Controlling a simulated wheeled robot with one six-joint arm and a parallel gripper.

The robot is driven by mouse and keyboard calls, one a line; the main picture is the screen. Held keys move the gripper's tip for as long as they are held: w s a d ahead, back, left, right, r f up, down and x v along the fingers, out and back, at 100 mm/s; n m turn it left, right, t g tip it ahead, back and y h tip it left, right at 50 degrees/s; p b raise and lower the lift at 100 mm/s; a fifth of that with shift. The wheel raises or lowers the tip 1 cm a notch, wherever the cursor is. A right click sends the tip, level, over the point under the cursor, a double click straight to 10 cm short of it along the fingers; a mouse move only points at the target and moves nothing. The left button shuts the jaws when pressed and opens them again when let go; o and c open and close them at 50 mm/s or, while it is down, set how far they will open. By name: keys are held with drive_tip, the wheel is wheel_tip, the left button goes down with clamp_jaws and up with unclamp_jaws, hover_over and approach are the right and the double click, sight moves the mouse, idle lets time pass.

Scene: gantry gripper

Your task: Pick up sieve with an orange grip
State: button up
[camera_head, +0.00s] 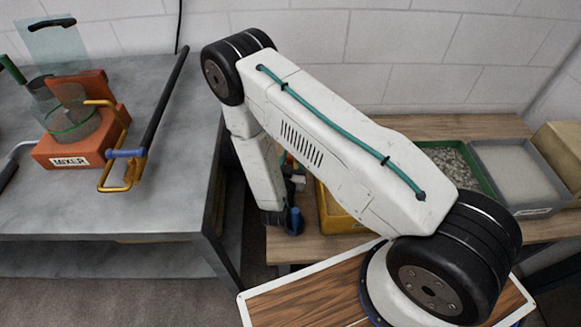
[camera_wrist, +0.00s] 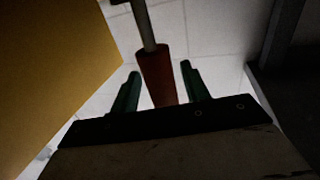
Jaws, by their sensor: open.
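In the wrist view, an orange-brown grip (camera_wrist: 156,75) on a pale metal rod (camera_wrist: 145,25) stands between the two green fingers of my gripper (camera_wrist: 159,85). My gripper is open, with a gap on both sides of the grip. The grip's lower end meets the dark gripper body in the picture; I cannot tell whether they touch. The sieve's head is not clearly seen. In the head view my arm hides the grip, and my gripper cannot be made out clearly behind it.
A yellow container (camera_head: 337,216) stands on the wooden bench (camera_head: 452,127); a large yellow surface (camera_wrist: 50,70) fills the wrist view's left. Gravel and pale trays (camera_head: 519,172) sit further right. A grey table (camera_head: 195,135) with an orange mixer (camera_head: 68,150) is at left.

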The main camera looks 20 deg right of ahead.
drive_tip(key=shift+a, duration=0.35)
drive_tip(key=c, duration=1)
drive_tip(key=shift+o, duration=0.2)
